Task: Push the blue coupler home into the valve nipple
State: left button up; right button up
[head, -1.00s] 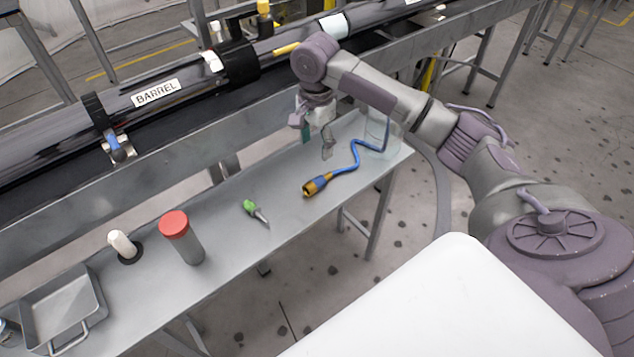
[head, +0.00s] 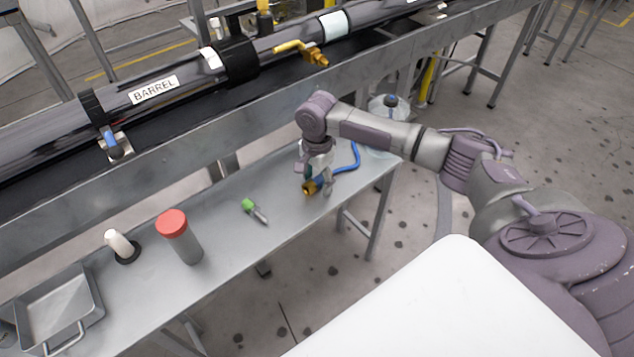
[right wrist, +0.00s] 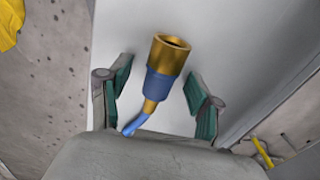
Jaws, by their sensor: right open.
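The blue coupler has a brass end (head: 309,188) and a blue sleeve, and lies on the metal bench with a blue hose behind it. In the right wrist view the coupler (right wrist: 166,62) sits between the two green-padded fingers, with a gap on each side. My right gripper (head: 318,181) is open, low over the coupler and partly hiding it; its fingers also show in the right wrist view (right wrist: 158,88). A brass fitting (head: 318,58), apparently the valve nipple, sticks out by a yellow handle on the barrel line. My left gripper is not in view.
On the bench (head: 232,258) are a green-handled tool (head: 254,210), a red-capped cylinder (head: 180,238), a white-topped piece (head: 121,245) and a metal tray (head: 58,310). The barrel (head: 150,92) and its rail run behind the bench. A white surface (head: 440,300) fills the front.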

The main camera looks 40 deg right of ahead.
grip_shut()
dwell(0.3)
jog(key=shift+r, duration=0.1)
